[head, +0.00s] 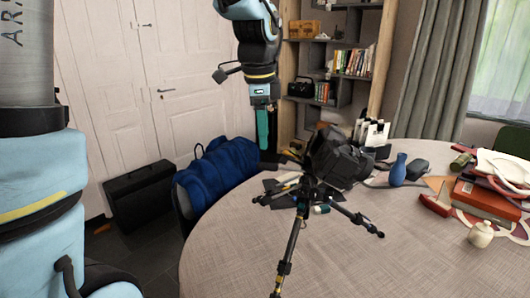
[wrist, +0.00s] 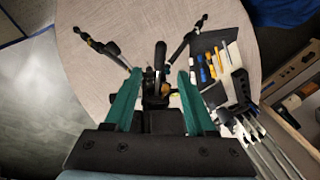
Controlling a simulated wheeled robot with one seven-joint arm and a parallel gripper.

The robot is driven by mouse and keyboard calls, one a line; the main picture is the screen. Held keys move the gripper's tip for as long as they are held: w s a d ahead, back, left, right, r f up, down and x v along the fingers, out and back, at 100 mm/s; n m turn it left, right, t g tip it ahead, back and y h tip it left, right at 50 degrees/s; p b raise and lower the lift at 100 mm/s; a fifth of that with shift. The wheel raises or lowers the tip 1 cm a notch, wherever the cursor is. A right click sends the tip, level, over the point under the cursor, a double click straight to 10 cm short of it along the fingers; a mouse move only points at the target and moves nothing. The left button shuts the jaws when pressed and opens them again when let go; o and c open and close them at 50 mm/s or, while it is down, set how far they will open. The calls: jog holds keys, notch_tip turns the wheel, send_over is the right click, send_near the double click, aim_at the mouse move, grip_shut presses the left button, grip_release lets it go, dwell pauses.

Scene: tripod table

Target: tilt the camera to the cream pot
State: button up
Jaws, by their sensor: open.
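The black camera (head: 338,158) sits on a tripod (head: 298,222) standing on the round table. It appears turned toward the right of the head view. The cream pot (head: 481,234) is a small lidded jar near the table's right side. My gripper (head: 266,147) points down to the left of the camera, apart from it in the head view. In the wrist view its two teal fingers (wrist: 160,72) are spread. A dark upright part of the tripod assembly (wrist: 160,57) shows between and beyond them; I cannot tell whether they touch it. The cream pot is outside the wrist view.
The table (head: 225,262) has clear room at the front. A blue vase (head: 398,170), red books (head: 486,200) and a red stapler-like object (head: 434,205) lie right of the camera. A blue bag (head: 217,175) is at left. A tool tray (wrist: 212,66) is beside the tripod.

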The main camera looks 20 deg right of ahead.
notch_tip(320, 180, up, 2)
jog(key=shift+s+a+r, duration=0.1)
jog(key=shift+s+r, duration=0.05)
jog(key=shift+r, duration=0.1)
jog(key=s+a+f+n, duration=0.1)
jog(key=a+f+n, duration=0.4)
jog(key=a+n, duration=0.2)
jog(key=s+a+f+n, duration=0.1)
jog(key=a+f+n, duration=0.3)
jog(key=a+n, duration=0.3)
jog(key=s+a+f+n+y, duration=0.1)
jog(key=a+f+n, duration=0.4)
jog(key=a, duration=0.8)
jog(key=n, duration=0.2)
jog(key=shift+a+f+n, duration=0.35)
jog(key=shift+n, duration=0.05)
jog(key=shift+c, duration=0.5)
dwell(1.0)
